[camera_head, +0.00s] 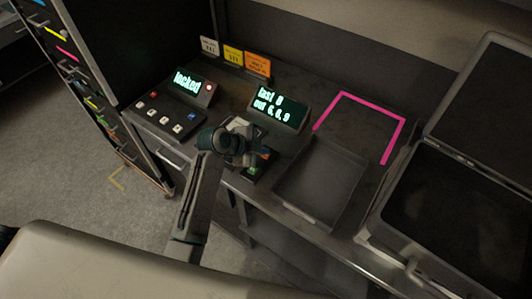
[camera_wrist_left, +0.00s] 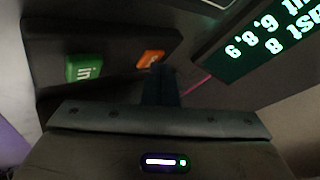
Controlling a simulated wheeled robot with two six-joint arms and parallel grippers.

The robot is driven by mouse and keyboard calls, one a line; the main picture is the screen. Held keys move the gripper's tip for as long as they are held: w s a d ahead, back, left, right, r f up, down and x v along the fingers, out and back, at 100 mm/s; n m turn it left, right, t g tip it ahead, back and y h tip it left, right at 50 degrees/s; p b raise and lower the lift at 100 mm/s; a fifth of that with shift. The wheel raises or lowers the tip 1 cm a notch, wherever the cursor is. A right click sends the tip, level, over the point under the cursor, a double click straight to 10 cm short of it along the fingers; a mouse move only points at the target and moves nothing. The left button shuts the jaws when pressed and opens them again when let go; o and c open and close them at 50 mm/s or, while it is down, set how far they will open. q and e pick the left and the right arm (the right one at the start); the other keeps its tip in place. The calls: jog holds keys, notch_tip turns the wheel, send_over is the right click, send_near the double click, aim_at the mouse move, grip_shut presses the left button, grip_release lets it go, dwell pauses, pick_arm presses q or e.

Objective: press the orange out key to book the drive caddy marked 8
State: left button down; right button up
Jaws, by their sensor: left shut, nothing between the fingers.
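The orange out key (camera_wrist_left: 151,58) sits on a dark key block, with the green in key (camera_wrist_left: 84,68) to its left in the left wrist view. My left gripper (camera_wrist_left: 158,72) is shut and empty, its dark fingertips right at the near edge of the orange key. I cannot tell whether they touch it. In the head view the green key (camera_head: 254,170) shows just below my left gripper (camera_head: 263,153), which mostly hides the orange key. The display (camera_head: 278,108) behind reads "last 8" and "out 6, 8, 9". I cannot make out a caddy marked 8. My right gripper is out of view.
A second display (camera_head: 188,84) reads "locked", above a panel of small keys (camera_head: 165,117). An empty dark tray (camera_head: 320,182) lies right of the key block, before a pink outline (camera_head: 402,130). An open dark case (camera_head: 450,215) stands at the right.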

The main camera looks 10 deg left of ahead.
aim_at(262, 156)
pick_arm(q)
jog(key=shift+r+p, duration=0.75)
jog(key=shift+r, duration=0.1)
notch_tip(262, 156, up, 5)
jog(key=p, duration=0.4)
dwell(0.5)
